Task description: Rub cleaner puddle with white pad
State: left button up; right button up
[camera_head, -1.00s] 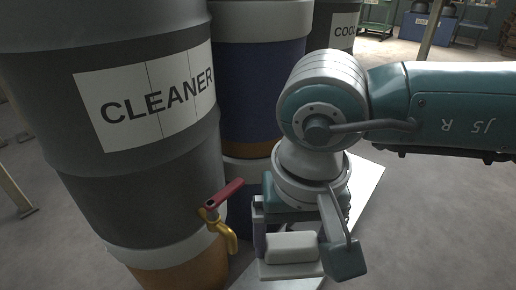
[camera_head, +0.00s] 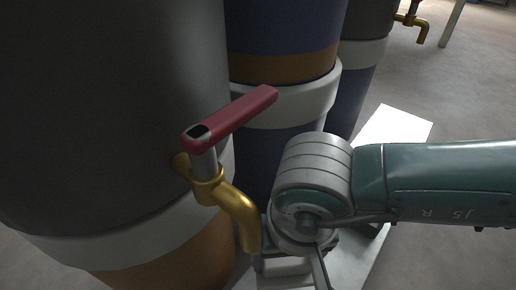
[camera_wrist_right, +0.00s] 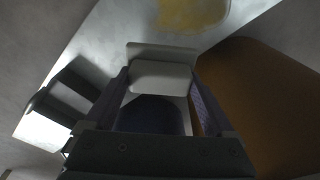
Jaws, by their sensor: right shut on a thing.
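The white pad (camera_head: 287,266) is in my right gripper (camera_head: 290,254), low in the head view, partly hidden by the wrist. In the right wrist view the pad (camera_wrist_right: 161,76) sits between the two fingers (camera_wrist_right: 158,88), which are shut on it. A yellow puddle (camera_wrist_right: 192,12) lies on the pale sheet (camera_wrist_right: 105,38) beyond the pad, cut off by the top edge. The pad appears apart from the puddle in that view. Whether it touches the sheet I cannot tell. The head view does not show the puddle. My left gripper is not in view.
A brass tap (camera_head: 232,207) with a red handle (camera_head: 232,118) juts from the large dark barrel (camera_head: 105,110), close to my right wrist. A blue barrel (camera_head: 285,30) stands behind. The white sheet (camera_head: 397,128) extends right, with open floor (camera_head: 465,95) beyond.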

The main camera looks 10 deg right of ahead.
aim_at(285, 277)
jog(key=shift+s+f+b, duration=0.5)
jog(key=shift+f+b, duration=0.05)
jog(key=shift+f, duration=0.3)
jog(key=f+b, duration=0.3)
jog(key=shift+w+f, duration=0.25)
jog(key=shift+w, duration=0.15)
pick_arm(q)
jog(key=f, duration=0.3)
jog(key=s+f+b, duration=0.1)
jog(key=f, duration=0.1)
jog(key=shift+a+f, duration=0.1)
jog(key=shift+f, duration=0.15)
pick_arm(e)
jog(key=shift+s+f, duration=0.2)
jog(key=shift+f, duration=0.1)
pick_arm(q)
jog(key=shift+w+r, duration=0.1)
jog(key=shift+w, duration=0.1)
pick_arm(e)
jog(key=shift+w, duration=0.15)
jog(key=shift+f, duration=0.95)
jog(key=shift+a, duration=0.1)
